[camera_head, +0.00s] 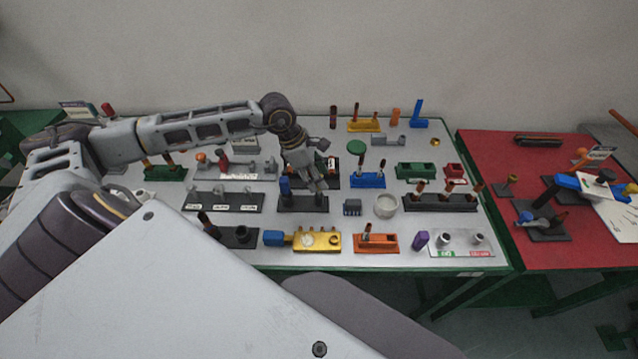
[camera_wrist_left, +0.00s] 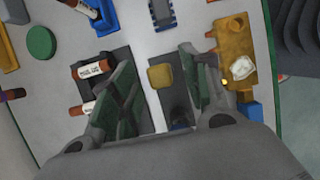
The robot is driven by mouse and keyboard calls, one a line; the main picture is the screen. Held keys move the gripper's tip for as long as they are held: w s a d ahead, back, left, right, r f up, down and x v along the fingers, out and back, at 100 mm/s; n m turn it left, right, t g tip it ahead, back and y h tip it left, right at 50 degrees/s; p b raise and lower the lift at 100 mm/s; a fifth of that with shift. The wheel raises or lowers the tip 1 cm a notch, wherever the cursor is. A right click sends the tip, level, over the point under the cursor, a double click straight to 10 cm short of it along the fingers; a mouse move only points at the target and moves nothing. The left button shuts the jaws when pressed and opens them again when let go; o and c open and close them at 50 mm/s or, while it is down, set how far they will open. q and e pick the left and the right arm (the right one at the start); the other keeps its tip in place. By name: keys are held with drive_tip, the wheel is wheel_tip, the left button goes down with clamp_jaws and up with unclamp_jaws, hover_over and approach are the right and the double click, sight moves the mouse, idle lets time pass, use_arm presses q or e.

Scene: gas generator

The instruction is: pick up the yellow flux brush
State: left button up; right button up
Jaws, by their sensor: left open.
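A small yellow block-like piece (camera_wrist_left: 160,76), which may be the top of the yellow flux brush, shows between my left fingers in the left wrist view. It stands at a dark tray (camera_wrist_left: 170,102); any bristles or lower part are hidden. My left gripper (camera_wrist_left: 158,92) is open, with one finger on each side of the yellow piece; I cannot tell whether either touches it. In the head view my left gripper (camera_head: 316,187) reaches down over the dark tray (camera_head: 302,204) mid-table, beside a blue upright piece (camera_head: 284,186). The yellow piece is not clear there. My right gripper is not in view.
A gold fixture (camera_head: 317,241) stands in front of the gripper, and a dark finned block (camera_head: 352,207) and white ring (camera_head: 386,205) to its right. A dark stand with labelled brown tubes (camera_wrist_left: 90,82) is close beside the left finger. A red table (camera_head: 480,160) adjoins at right.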

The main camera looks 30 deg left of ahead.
use_arm(q)
drive_tip(key=shift+w+d+f, duration=0.1)
drive_tip(key=shift+d+f, duration=0.15)
drive_tip(key=shift+f, duration=0.55)
drive_tip(key=shift+c, duration=0.7)
drive_tip(key=c, duration=0.5)
drive_tip(key=shift+c, duration=1.6)
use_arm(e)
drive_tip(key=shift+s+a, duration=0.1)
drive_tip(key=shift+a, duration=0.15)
